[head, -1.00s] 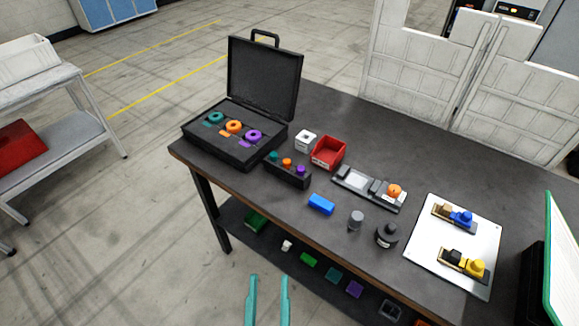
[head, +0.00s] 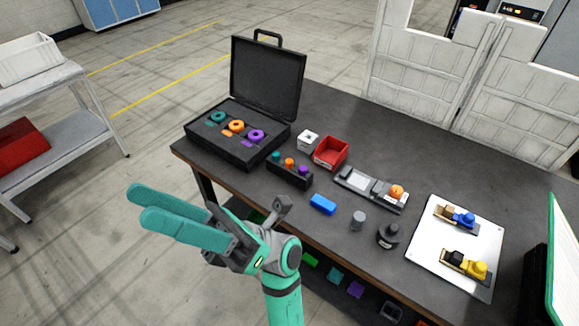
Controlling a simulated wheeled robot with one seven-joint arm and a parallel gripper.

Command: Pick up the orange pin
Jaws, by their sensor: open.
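A small orange pin (head: 289,162) stands in a black block (head: 287,177) on the dark table. It sits between a teal pin (head: 276,155) and a purple pin (head: 303,170). My gripper (head: 139,204) is open and empty, with its teal fingers pointing left. It is in front of the table's near left edge, left of and apart from the pin block. The pin's top is in plain view; its lower part is hidden in the block.
A red bin (head: 331,153), white cube (head: 308,141), blue block (head: 322,204), grey fixture (head: 356,185) with an orange knob (head: 397,191) and white plate (head: 425,252) are also on the table (head: 400,140).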

